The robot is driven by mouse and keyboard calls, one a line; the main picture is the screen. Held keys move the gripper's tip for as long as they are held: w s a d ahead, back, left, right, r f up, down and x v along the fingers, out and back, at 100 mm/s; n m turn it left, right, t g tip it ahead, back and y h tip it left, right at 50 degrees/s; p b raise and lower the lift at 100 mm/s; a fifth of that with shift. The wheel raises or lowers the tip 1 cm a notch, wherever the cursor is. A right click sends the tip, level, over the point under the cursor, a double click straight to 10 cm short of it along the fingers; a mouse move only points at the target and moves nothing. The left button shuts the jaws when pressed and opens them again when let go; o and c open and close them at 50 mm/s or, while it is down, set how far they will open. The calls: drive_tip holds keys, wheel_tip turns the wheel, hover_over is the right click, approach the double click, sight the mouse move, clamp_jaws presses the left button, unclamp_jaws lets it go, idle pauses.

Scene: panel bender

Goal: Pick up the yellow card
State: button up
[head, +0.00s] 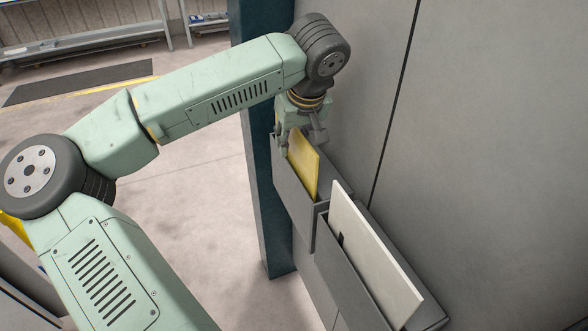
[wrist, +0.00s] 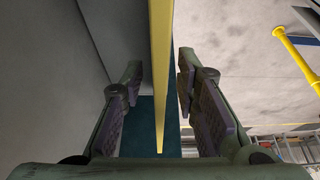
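The yellow card (head: 303,164) stands upright in a grey wall holder (head: 291,198), its upper part showing above the holder's edge. My gripper (head: 301,133) is at the top of the card, pointing down. In the wrist view the card (wrist: 160,60) shows edge-on as a thin yellow strip between the two fingers of my gripper (wrist: 160,85). The fingers are apart, with a gap on each side of the card. The card's lower part is hidden inside the holder.
A second grey holder (head: 352,278) with a white card (head: 372,252) is nearer, at the lower right. A grey panel wall (head: 490,130) rises behind the holders. A dark blue post (head: 262,190) stands to the left. Open floor (head: 190,200) lies further left.

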drive_tip(key=shift+w+a+f, duration=0.1)
drive_tip(key=shift+w+f, duration=0.15)
drive_tip(key=shift+f, duration=0.45)
drive_tip(key=shift+f+b, duration=0.25)
drive_tip(key=shift+b, duration=0.1)
drive_tip(key=shift+c, duration=0.4)
clamp_jaws()
idle(0.4)
